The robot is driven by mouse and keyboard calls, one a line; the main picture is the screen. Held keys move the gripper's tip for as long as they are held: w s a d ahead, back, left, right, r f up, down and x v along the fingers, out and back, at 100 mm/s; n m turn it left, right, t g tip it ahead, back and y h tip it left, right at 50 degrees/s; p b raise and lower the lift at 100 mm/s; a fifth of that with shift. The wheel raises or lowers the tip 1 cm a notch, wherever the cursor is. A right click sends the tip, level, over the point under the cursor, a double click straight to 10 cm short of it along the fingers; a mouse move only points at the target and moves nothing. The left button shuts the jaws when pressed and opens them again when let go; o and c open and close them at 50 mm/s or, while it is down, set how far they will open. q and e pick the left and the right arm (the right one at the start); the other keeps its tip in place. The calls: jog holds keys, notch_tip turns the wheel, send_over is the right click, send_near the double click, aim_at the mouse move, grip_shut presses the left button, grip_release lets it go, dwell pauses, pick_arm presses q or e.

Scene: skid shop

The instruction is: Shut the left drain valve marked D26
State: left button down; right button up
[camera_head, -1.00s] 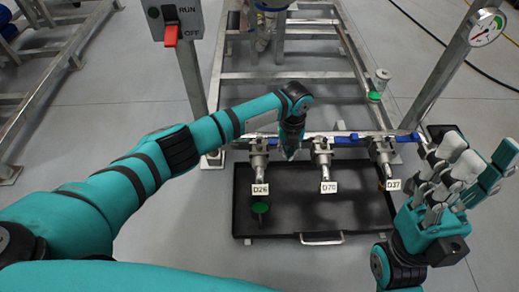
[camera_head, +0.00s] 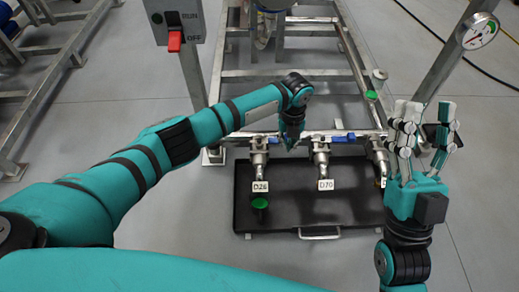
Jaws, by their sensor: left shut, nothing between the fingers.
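The left drain valve (camera_head: 259,158) with its white tag D26 (camera_head: 260,186) hangs from the cross pipe above a black tray (camera_head: 340,215). My left gripper (camera_head: 290,146) points down just right of this valve, close to the pipe. It is small and dark in view but appears shut and empty.
Valve D70 (camera_head: 321,155) hangs right of D26, its blue handle (camera_head: 343,138) along the pipe. A third valve (camera_head: 378,152) is partly hidden by my right gripper. A RUN/OFF switch box (camera_head: 174,18) stands upper left.

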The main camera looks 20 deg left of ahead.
jog(key=w+f+g+h+p, duration=0.2)
jog(key=w+f+g, duration=0.3)
jog(key=f+g, duration=0.1)
jog(key=shift+w+a+f+h, duration=0.2)
jog(key=shift+w+f+h, duration=0.1)
jog(key=shift+f, duration=0.55)
